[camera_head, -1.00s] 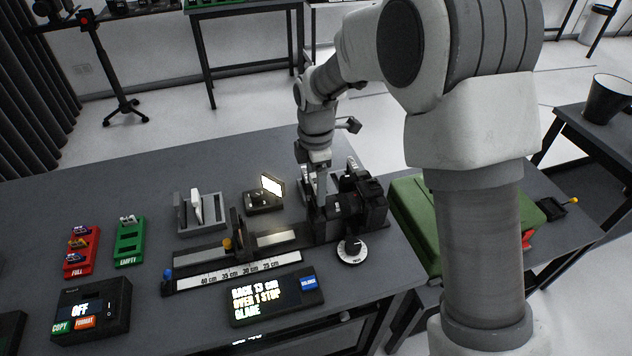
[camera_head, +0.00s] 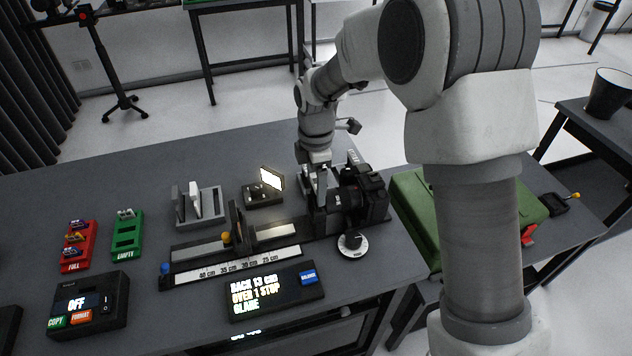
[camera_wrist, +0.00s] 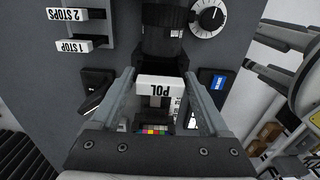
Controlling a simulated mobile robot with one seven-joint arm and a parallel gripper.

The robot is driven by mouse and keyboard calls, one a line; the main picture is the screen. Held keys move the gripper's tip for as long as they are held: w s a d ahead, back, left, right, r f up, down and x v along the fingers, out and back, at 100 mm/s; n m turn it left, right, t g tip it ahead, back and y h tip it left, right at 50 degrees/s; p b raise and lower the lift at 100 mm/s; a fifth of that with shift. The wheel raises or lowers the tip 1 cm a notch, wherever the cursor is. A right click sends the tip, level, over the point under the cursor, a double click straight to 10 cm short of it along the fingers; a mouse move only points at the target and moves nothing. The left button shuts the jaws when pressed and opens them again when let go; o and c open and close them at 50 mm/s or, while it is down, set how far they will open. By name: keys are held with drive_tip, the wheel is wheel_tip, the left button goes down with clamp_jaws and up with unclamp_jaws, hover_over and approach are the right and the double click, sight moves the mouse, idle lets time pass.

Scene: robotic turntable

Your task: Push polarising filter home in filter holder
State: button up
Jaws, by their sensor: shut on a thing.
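The polarising filter shows in the wrist view as a white tab (camera_wrist: 160,88) marked POL, upside down. My gripper (camera_wrist: 159,82) is shut on it, one grey finger on each side. In the head view my gripper (camera_head: 320,190) points down just left of the black camera (camera_head: 362,195). The dark filter holder (camera_head: 314,222) stands in front of the lens, partly hidden by my fingers. In the wrist view the lens (camera_wrist: 163,42) is just above the tab. I cannot tell how deep the filter sits in the holder.
A rail with a distance scale (camera_head: 235,268) runs left from the camera. A lit panel (camera_head: 270,181), a grey rack (camera_head: 182,213), a dial (camera_head: 352,246) and a message display (camera_head: 262,297) stand close by. A green case (camera_head: 412,215) lies right of the camera.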

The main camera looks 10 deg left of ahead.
drive_tip(key=shift+f+b, duration=0.85)
drive_tip(key=shift+f, duration=0.55)
drive_tip(key=o, duration=1.2)
wheel_tip(320, 180, up, 18)
drive_tip(key=shift+f+p, duration=0.25)
drive_tip(key=shift+p, duration=0.2)
